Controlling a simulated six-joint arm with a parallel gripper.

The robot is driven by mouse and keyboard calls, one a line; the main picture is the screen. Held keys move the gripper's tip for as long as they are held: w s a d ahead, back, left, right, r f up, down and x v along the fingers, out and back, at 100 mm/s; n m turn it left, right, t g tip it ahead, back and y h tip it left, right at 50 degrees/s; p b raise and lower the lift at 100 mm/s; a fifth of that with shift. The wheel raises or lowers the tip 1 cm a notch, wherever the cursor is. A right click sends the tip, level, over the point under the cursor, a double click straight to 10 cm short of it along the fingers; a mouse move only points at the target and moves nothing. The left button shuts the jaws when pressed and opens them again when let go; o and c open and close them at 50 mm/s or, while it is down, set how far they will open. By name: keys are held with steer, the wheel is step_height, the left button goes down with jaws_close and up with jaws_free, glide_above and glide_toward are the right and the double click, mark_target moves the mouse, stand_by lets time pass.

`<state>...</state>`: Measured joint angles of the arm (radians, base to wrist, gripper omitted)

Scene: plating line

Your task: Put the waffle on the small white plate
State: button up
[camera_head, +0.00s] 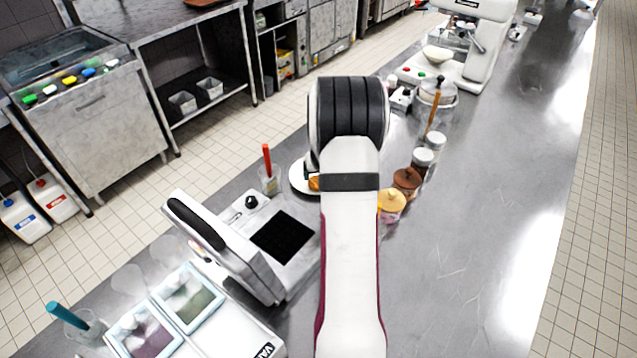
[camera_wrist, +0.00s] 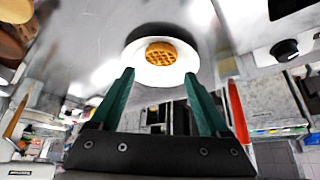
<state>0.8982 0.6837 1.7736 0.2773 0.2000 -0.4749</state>
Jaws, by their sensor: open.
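The round golden-brown waffle (camera_wrist: 162,54) lies on the small white plate (camera_wrist: 135,58) in the wrist view, inside its rim. My gripper (camera_wrist: 159,76) is open, its two green fingers apart and pointing towards the plate, with nothing held between them. The fingertips appear near the plate's edge; whether they touch it cannot be told. In the head view my arm hides the gripper and part of the plate (camera_head: 299,178). Only a small piece of the waffle (camera_head: 314,184) shows there, beside my arm.
A waffle iron (camera_head: 283,236) stands open on the steel counter, nearer than the plate. A cup with a red-handled tool (camera_head: 267,162) stands left of the plate. Several jars (camera_head: 407,181) line the right side of my arm. The counter's right side (camera_head: 480,200) is clear.

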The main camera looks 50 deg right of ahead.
steer(key=x, duration=0.8)
steer(key=shift+w+d+f, duration=0.1)
steer(key=shift+w, duration=0.1)
steer(key=c, duration=0.5)
